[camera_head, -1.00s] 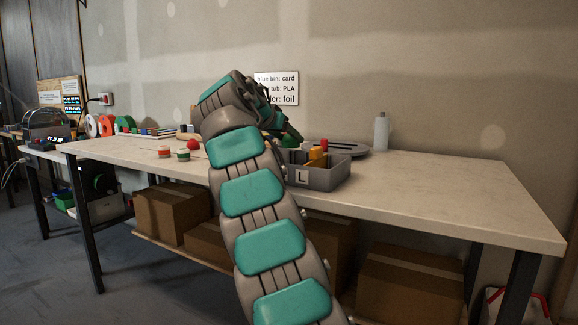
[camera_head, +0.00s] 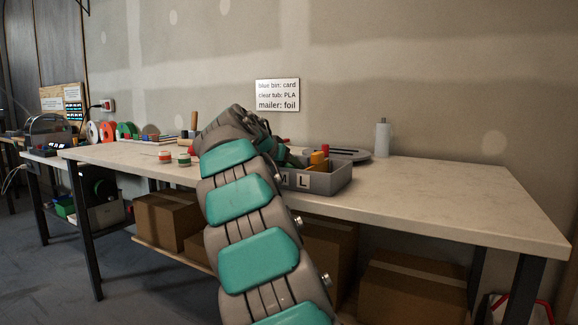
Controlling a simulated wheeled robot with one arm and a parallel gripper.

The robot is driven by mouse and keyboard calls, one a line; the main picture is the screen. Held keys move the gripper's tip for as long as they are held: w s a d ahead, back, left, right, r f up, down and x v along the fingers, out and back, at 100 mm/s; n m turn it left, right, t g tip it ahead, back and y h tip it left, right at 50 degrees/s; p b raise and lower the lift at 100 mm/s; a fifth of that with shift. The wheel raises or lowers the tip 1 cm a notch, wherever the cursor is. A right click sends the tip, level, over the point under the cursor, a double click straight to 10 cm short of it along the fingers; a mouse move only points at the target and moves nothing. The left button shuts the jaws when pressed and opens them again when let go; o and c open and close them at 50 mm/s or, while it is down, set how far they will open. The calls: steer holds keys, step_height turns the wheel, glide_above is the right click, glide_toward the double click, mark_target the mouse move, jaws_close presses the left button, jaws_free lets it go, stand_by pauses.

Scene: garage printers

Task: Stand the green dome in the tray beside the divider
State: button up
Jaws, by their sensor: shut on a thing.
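The grey tray (camera_head: 330,183) stands on the workbench, with letter tiles M and L on its front. An orange piece (camera_head: 318,159) and a small red piece stand up inside it. I cannot make out the divider clearly. My gripper (camera_head: 284,154) is at the tray's left part, low, and partly hidden behind my own arm. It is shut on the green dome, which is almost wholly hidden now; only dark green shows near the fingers. I cannot tell whether the dome touches the tray floor.
A grey round plate (camera_head: 350,154) lies behind the tray, and a white bottle (camera_head: 382,138) stands at the back. The bench's right side (camera_head: 450,195) is clear.

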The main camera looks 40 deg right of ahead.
steer(key=o, duration=1.3)
steer(key=shift+r, duration=0.15)
steer(key=v, duration=1.2)
